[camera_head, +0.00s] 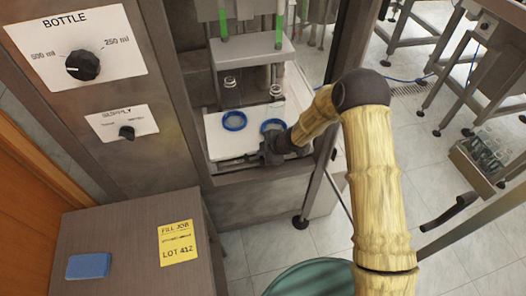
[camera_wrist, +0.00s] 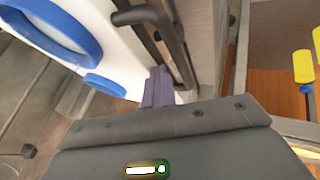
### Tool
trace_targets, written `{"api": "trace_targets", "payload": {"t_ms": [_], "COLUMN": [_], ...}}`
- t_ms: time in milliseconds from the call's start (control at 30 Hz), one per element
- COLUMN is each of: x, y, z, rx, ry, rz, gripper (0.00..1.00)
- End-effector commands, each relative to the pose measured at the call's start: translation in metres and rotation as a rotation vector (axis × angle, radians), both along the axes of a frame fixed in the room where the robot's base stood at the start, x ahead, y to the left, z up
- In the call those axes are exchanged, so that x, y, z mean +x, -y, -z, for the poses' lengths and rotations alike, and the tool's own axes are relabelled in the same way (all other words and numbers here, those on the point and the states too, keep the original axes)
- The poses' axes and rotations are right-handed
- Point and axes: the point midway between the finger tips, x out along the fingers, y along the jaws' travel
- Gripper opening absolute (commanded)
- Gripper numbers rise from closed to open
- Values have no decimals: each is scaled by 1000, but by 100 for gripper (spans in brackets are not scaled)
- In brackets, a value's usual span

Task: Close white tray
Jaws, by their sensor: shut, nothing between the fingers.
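The white tray (camera_head: 222,145) sticks out at the front of the filling machine, with two blue rings (camera_head: 234,120) on it. In the wrist view the white tray (camera_wrist: 118,62) shows at upper left with the blue rings (camera_wrist: 50,28), and a dark bar handle (camera_wrist: 172,40) is at its front. My gripper (camera_head: 270,152) is at the tray's front right. In the wrist view my fingers (camera_wrist: 158,85) are together and empty, close to the handle's near end. I cannot tell whether they touch it. The arm hides the tray's right front corner.
A cabinet (camera_head: 130,235) with a yellow label and blue cloth (camera_head: 88,266) stands at lower left. The panel with BOTTLE and SUPPLY knobs (camera_head: 82,66) rises left of the tray. A green round bin (camera_head: 310,280) is at bottom centre.

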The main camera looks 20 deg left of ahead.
Motion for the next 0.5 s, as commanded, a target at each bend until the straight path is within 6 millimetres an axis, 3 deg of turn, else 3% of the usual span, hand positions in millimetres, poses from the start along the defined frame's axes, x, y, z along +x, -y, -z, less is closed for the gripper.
{"api": "trace_targets", "payload": {"t_ms": [267,500], "x": [5,2], "y": [-1,19], "z": [-8,-36], "rx": [11,9], "ry": [11,10], "rz": [4,7], "gripper": [0,0]}}
